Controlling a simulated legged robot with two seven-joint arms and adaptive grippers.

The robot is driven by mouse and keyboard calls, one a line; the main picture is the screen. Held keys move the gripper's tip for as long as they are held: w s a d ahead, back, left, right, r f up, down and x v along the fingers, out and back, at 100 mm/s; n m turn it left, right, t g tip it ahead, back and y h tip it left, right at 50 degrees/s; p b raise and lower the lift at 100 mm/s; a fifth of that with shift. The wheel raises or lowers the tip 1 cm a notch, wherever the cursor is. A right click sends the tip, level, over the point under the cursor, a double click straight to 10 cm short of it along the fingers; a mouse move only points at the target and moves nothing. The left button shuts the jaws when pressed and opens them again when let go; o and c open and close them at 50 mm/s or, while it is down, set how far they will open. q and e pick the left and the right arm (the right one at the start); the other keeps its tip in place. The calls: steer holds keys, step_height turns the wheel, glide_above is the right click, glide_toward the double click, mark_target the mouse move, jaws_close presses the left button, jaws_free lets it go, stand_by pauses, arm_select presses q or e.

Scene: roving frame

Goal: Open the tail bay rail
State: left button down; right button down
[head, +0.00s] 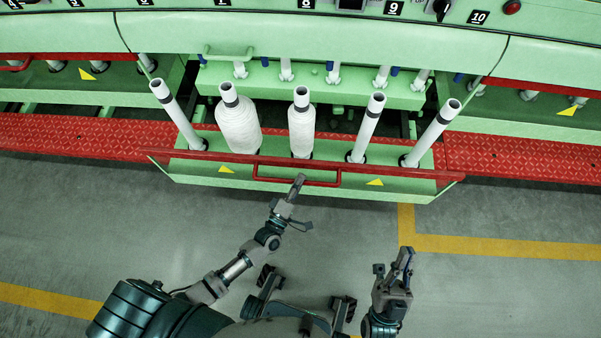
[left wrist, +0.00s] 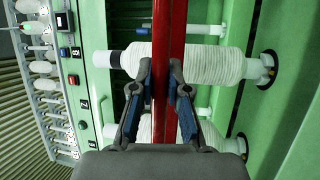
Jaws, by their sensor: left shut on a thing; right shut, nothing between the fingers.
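The red rail (head: 230,157) runs along the front edge of a green bay tray (head: 315,185), which stands out from the machine front, away from the red rails of the neighbouring bays. A red loop handle (head: 325,184) is fixed at its middle. The finger contact is partly hidden in the head view. My right gripper (head: 404,258) is shut and empty, above the floor.
Two thick white bobbins (head: 240,122) and several bare spindles (head: 364,128) stand in the tray. A red tread-plate step (head: 520,160) runs along the machine on both sides. The grey floor (head: 500,295) with yellow lines is clear around me.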

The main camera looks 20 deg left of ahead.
arm_select(q)
steer(key=shift+a+f, duration=0.25)
steer(key=shift+a, duration=0.1)
steer(key=c, duration=1.4)
jaws_free()
steer(key=shift+c, duration=0.2)
steer(key=o, duration=0.3)
steer(key=shift+a, duration=0.1)
steer(key=shift+s, duration=0.2)
steer(key=v, duration=1.1)
steer(key=shift+s+f, duration=0.15)
steer(key=shift+s, duration=0.15)
arm_select(e)
steer(key=shift+a, duration=0.2)
steer(key=shift+w+d, duration=0.1)
arm_select(q)
steer(key=shift+a, duration=0.1)
